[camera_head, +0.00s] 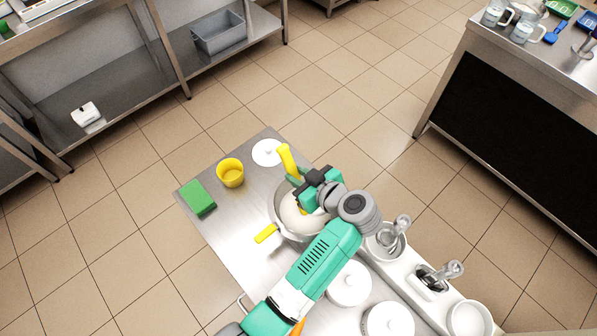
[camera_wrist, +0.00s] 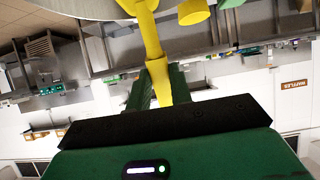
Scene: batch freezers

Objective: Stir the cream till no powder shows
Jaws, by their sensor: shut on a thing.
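A steel bowl (camera_head: 278,212) stands on the steel table and holds pale cream (camera_head: 292,218). My arm and gripper hide much of its right side. My gripper (camera_head: 299,180) is over the bowl, shut on a yellow spatula (camera_head: 286,158). The upper end of the spatula sticks up above the fingers, and its lower part goes down toward the cream. In the wrist view the yellow spatula (camera_wrist: 152,50) runs between the green fingers (camera_wrist: 155,85). Whether powder shows on the cream cannot be told.
A yellow handle (camera_head: 266,233) juts out beside the bowl. White lidded tubs (camera_head: 349,284) and a utensil holder (camera_head: 384,243) stand nearer and right.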

